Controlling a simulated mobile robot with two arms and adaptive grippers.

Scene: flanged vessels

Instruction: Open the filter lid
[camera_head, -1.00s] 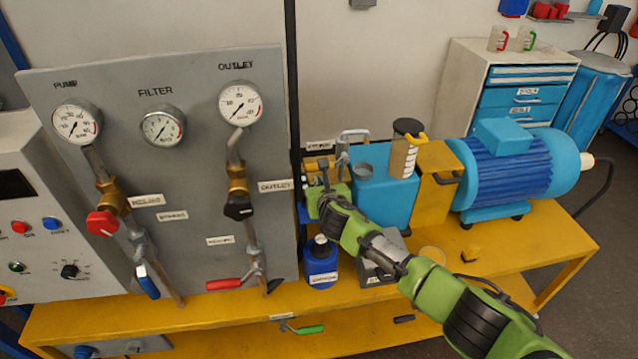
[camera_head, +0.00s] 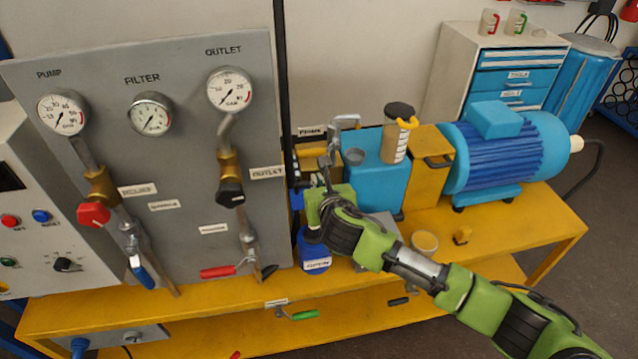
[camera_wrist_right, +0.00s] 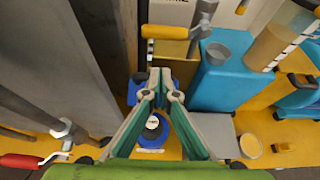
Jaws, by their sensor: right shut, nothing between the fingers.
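My right gripper (camera_head: 323,178) is at the back of the yellow bench, beside the blue pump tank. In the right wrist view its two green fingers (camera_wrist_right: 160,96) meet at the tips, with nothing between them. A small blue vessel (camera_head: 316,256) with a white label stands on the bench below the gripper; it also shows between the fingers in the wrist view (camera_wrist_right: 150,142). A second blue part (camera_wrist_right: 158,76) shows beyond the fingertips, partly hidden. I cannot tell which part is the filter lid. My left gripper is not in view.
The grey gauge panel (camera_head: 185,120) with pipes and valves stands to the left. The blue tank (camera_head: 378,180) with a metal handle and a measuring cup (camera_head: 397,138), and the blue motor (camera_head: 505,155), stand to the right. The bench's front right (camera_head: 520,235) is mostly clear.

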